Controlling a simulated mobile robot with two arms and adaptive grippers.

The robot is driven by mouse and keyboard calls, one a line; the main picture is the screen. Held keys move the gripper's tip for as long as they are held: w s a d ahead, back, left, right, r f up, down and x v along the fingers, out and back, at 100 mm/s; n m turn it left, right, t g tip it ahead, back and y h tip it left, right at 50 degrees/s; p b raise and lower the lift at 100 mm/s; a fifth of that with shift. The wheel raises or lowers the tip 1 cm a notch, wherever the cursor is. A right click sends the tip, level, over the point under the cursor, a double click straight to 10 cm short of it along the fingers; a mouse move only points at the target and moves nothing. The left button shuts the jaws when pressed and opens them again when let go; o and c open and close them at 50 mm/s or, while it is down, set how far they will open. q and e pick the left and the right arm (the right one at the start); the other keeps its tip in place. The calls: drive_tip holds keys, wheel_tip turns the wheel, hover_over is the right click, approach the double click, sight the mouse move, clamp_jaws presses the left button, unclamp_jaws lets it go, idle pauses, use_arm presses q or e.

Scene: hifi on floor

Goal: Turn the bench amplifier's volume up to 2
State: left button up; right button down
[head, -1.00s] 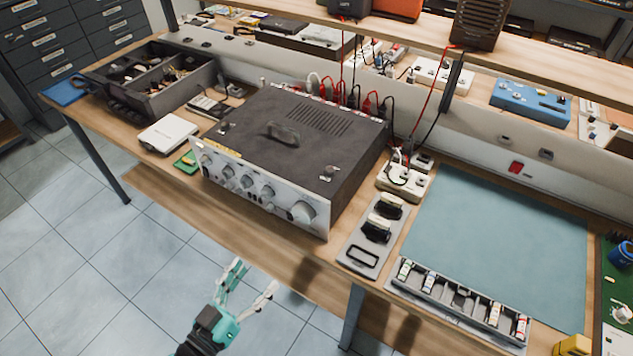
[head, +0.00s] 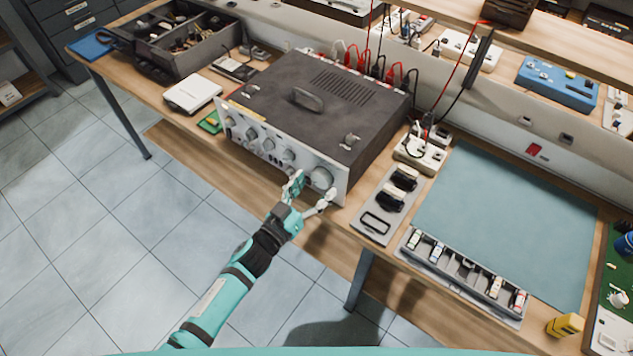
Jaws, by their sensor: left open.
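The bench amplifier (head: 325,110) is a dark box with a silver front panel, standing on the wooden bench. Its front carries several knobs, the largest a round silver knob (head: 321,178) at the panel's right end. I take this to be the volume knob; its markings are too small to read. My left gripper (head: 312,190) is open, its fingertips at the front panel close to the large knob. One finger is left of the knob and the other is below it and to the right. I cannot tell whether they touch it. My right gripper is not in view.
Right of the amplifier are a grey plate with black parts (head: 385,205), a power strip (head: 420,153) and a blue mat (head: 510,220). A white box (head: 192,93) and an open tool tray (head: 180,45) stand to the left. Cables rise behind the amplifier.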

use_arm(q)
drive_tip(key=shift+x, duration=0.8)
drive_tip(key=c, duration=1.2)
